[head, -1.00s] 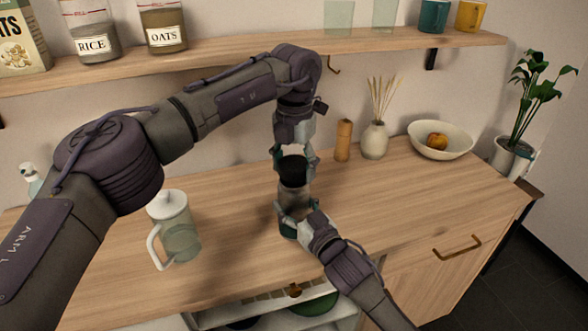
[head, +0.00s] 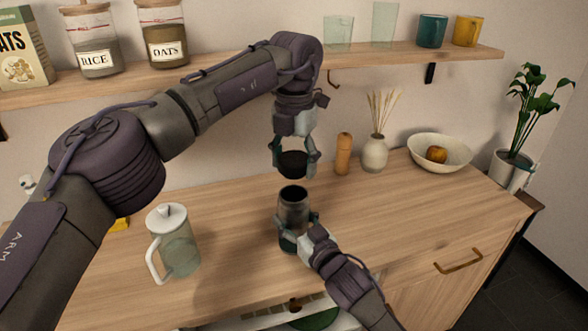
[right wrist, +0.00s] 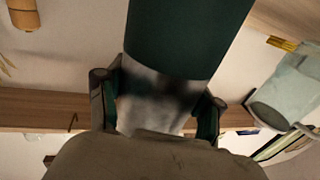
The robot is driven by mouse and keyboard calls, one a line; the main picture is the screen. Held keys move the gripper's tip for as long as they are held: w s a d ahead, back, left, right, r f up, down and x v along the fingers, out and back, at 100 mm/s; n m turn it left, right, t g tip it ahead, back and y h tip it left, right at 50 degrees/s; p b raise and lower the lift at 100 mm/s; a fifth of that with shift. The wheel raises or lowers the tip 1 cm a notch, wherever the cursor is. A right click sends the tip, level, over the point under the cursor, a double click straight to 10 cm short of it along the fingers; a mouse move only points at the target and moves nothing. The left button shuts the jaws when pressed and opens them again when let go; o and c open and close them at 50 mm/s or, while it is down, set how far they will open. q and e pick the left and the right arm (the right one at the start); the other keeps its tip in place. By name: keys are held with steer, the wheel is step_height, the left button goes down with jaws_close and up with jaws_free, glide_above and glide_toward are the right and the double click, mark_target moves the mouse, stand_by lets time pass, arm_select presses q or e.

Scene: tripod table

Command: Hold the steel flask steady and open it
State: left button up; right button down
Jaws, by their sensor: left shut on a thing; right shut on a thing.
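The steel flask (head: 294,205) stands upright on the wooden counter, its mouth open and dark. My right gripper (head: 297,232) is shut around its lower body. In the right wrist view the flask (right wrist: 185,38) shows a dark green part and a grey part between the fingers of the right gripper (right wrist: 158,110). The black lid (head: 293,163) is off the flask, a little above its mouth. My left gripper (head: 295,160) points down from above and is shut on the lid's sides.
A glass jug with a white lid (head: 174,240) stands left on the counter. A wooden mill (head: 343,154), a reed vase (head: 375,153) and a bowl (head: 440,151) stand behind to the right. A shelf (head: 230,66) with jars and cups runs above.

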steer(key=shift+c, duration=0.4)
jaws_free()
